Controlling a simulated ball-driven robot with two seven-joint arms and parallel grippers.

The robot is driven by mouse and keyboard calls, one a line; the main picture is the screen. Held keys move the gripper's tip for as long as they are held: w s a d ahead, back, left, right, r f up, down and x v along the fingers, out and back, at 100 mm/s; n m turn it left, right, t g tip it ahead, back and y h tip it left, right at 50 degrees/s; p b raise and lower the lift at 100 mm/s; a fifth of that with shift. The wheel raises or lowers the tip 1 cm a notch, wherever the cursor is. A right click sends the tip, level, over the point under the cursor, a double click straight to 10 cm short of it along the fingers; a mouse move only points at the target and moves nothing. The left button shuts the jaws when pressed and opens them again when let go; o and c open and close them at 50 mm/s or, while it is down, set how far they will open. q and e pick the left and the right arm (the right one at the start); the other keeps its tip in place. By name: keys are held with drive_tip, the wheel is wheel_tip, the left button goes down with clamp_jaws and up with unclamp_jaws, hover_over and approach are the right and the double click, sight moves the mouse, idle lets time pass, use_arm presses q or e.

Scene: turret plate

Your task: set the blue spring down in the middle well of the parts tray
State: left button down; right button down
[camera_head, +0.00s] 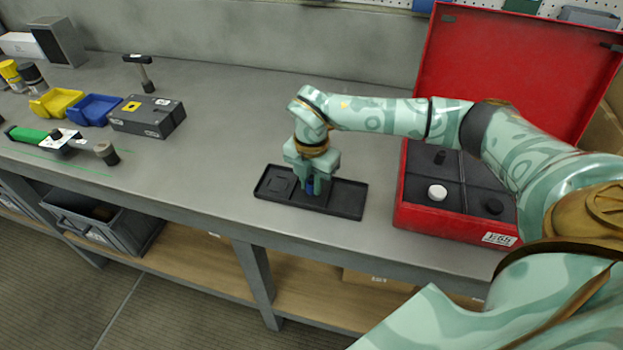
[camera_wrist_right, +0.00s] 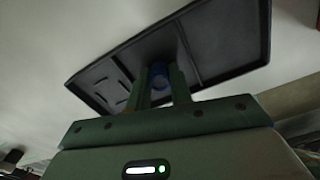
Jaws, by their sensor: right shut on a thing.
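The black parts tray (camera_head: 348,199) lies on the grey workbench, with wells side by side. My right gripper (camera_head: 312,187) points down over its middle well. It is shut on the blue spring (camera_head: 310,188), of which only a little shows between the fingers. In the right wrist view the blue spring (camera_wrist_right: 159,78) sits between the two fingers (camera_wrist_right: 160,92), in front of the middle well of the tray (camera_wrist_right: 224,78). Whether the spring touches the well floor I cannot tell. My left gripper is not in view.
An open red case (camera_head: 411,222) with a white round part (camera_head: 437,192) and dark parts stands right of the tray. The bench between is clear.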

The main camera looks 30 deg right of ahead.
drive_tip(key=c, duration=1.2)
unclamp_jaws()
drive_tip(key=shift+o, duration=0.2)
wheel_tip(320, 180, up, 16)
drive_tip(key=p, duration=0.2)
drive_tip(key=shift+r+p, duration=0.2)
drive_tip(key=shift+p, duration=0.1)
